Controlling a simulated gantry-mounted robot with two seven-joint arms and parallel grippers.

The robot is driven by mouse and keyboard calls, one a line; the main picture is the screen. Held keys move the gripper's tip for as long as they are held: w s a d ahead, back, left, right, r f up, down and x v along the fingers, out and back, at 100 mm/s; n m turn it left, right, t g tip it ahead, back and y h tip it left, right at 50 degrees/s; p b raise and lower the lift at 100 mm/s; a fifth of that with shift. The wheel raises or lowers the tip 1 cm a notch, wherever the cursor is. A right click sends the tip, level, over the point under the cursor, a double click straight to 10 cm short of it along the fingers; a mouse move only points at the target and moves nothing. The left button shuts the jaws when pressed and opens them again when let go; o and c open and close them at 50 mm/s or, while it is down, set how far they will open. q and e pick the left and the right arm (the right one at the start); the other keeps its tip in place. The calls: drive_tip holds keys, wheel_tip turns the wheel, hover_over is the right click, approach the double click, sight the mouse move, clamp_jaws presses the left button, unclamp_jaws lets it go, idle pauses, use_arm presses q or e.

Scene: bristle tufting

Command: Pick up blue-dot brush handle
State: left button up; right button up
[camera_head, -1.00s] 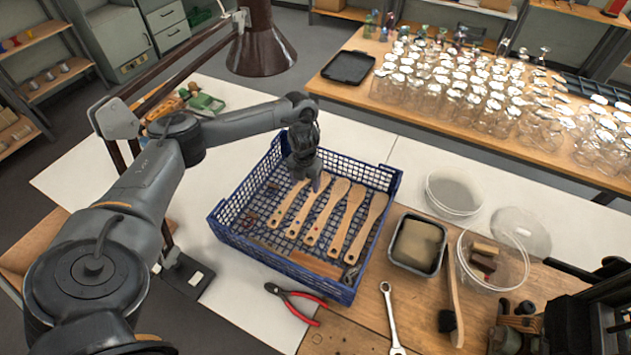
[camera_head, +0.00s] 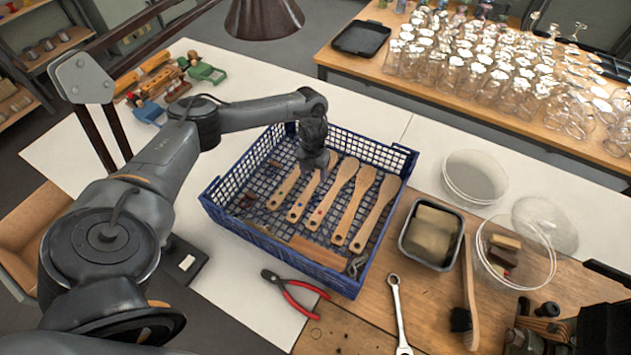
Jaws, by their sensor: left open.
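Several pale wooden brush handles lie side by side in a blue mesh crate (camera_head: 338,277). The second handle from the left (camera_head: 302,203) seems to carry a small bluish dot near its narrow lower end, though the dot is too small to be sure. The middle handle (camera_head: 327,198) has a reddish dot. My left gripper (camera_head: 318,172) is open and points down over the wide upper ends of the left-hand handles, hiding part of the second one. It holds nothing, and I cannot tell whether it touches a handle.
Red-handled pliers (camera_head: 293,292) lie before the crate. A metal tin (camera_head: 431,235), a wrench (camera_head: 399,315), a brush (camera_head: 468,290) and clear tubs (camera_head: 475,177) stand to the right. Many glasses (camera_head: 490,75) fill the back table.

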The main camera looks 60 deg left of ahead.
sight(314, 183)
use_arm(q)
drive_tip(key=shift+s+f, duration=0.1)
drive_tip(key=shift+f, duration=2.45)
drive_tip(key=shift+c, duration=0.5)
drive_tip(key=c, duration=1.1)
drive_tip(key=shift+r, duration=0.1)
